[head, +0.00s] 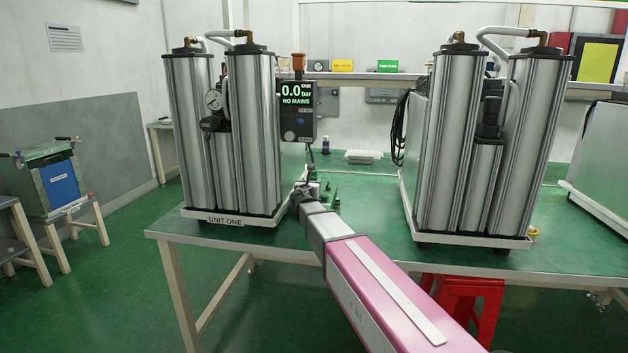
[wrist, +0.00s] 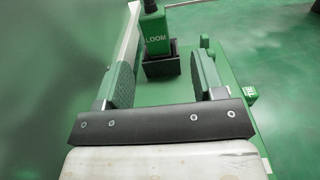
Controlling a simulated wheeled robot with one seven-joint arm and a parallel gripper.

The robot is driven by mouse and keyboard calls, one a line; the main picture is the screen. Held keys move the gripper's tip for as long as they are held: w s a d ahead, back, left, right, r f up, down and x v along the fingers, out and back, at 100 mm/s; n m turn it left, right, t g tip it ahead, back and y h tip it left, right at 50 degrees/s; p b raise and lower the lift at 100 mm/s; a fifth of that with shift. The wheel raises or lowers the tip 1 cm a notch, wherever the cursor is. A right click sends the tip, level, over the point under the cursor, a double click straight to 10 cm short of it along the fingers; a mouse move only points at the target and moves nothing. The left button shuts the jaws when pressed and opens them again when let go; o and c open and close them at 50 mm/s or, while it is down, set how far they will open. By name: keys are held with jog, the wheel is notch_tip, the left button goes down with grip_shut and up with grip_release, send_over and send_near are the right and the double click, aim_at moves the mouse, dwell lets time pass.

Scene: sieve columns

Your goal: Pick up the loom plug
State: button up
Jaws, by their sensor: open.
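The loom plug (wrist: 156,38) is a green block marked LOOM, upright in a black holder (wrist: 162,68) in the wrist view. My gripper (wrist: 164,76) is open, with one green-padded finger to the left and one to the right of the holder. Nothing is between the pads except the view of the holder and plug beyond; I cannot tell how deep they are between the fingers. In the head view my gripper (head: 307,190) is small, by the green fittings (head: 328,196) on the table, and the plug cannot be made out there.
A green table (head: 352,205) carries the UNIT ONE column set (head: 250,135) at left and another column set (head: 455,140) at right. A display (head: 297,105) reads 0.0 bar, NO MAINS. A green block marked TIE (wrist: 250,93) is right of my gripper. A red stool (head: 470,295) stands below.

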aim_at(313, 177)
jog(key=w, duration=0.3)
jog(key=w+d, duration=0.1)
jog(key=w, duration=0.1)
jog(key=shift+w, duration=0.1)
jog(key=w, duration=0.5)
jog(key=shift+d+r, duration=0.25)
jog(key=shift+r, duration=0.1)
jog(key=c, duration=1)
